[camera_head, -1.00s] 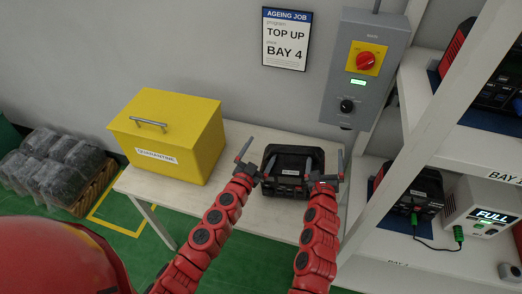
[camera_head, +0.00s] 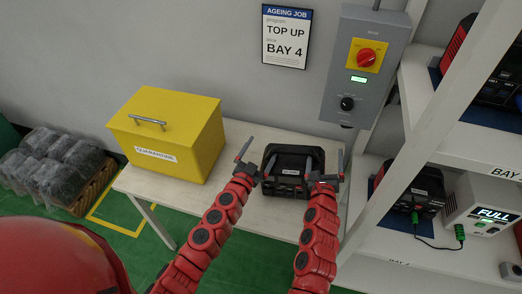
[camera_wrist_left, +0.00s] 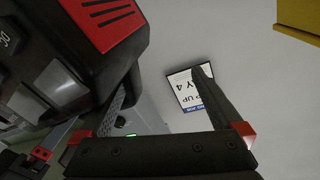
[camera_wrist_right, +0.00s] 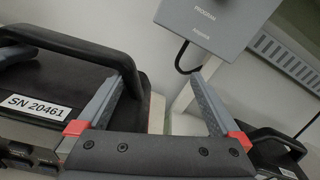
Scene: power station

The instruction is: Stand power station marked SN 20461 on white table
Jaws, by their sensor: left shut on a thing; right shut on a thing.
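The black power station (camera_head: 293,155) is at the white table (camera_head: 262,204), between my two grippers. It looks upright; whether its base touches the table is hard to tell. Its label reads SN 20461 in the right wrist view (camera_wrist_right: 36,106). In the left wrist view its dark body with a red panel (camera_wrist_left: 104,18) fills the upper left. My left gripper (camera_head: 256,160) is shut on its left side, and my right gripper (camera_head: 329,164) is shut on its right side by the handle. The exact finger contacts are partly hidden.
A yellow quarantine box (camera_head: 168,135) stands on the table's left part. A grey control box (camera_head: 366,70) with a red knob hangs above the right end. Shelves (camera_head: 440,152) with other power stations and a charger (camera_head: 484,205) stand close on the right.

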